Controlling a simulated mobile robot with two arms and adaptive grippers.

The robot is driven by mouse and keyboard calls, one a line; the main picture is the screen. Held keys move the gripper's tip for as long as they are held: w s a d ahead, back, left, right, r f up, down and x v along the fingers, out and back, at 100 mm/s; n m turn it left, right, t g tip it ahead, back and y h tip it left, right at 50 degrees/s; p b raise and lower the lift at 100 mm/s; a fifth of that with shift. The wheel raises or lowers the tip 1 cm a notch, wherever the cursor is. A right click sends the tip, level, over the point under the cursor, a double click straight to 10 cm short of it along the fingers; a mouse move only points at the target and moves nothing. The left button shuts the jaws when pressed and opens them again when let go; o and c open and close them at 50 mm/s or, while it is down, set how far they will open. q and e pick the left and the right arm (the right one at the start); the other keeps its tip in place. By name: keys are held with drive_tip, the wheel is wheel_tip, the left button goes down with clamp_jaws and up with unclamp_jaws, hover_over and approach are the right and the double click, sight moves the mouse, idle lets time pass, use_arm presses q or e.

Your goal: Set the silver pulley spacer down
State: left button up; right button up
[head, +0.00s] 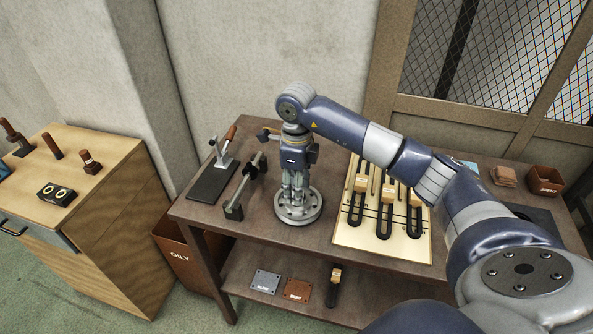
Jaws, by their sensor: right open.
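A round silver disc with a ring of holes (309,217), which looks like the silver pulley spacer, lies flat on the brown table, left of the cream slotted board. My right gripper (297,190) points straight down over the middle of the disc. It is open, with its fingertips at or just above the disc; I cannot tell whether they touch it. The gripper hides the disc's centre and far side. My left gripper is not in view.
Left of the disc stand a black bar fixture (234,211) and a toggle clamp on a dark plate (206,187). The cream slotted board (358,240) is close on the right. A brown box (545,181) stands at far right. An oily-waste bin (183,262) is below left.

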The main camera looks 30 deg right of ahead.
wheel_tip(320, 180, up, 12)
drive_tip(key=b, duration=0.1)
drive_tip(key=shift+f, duration=0.15)
idle(0.6)
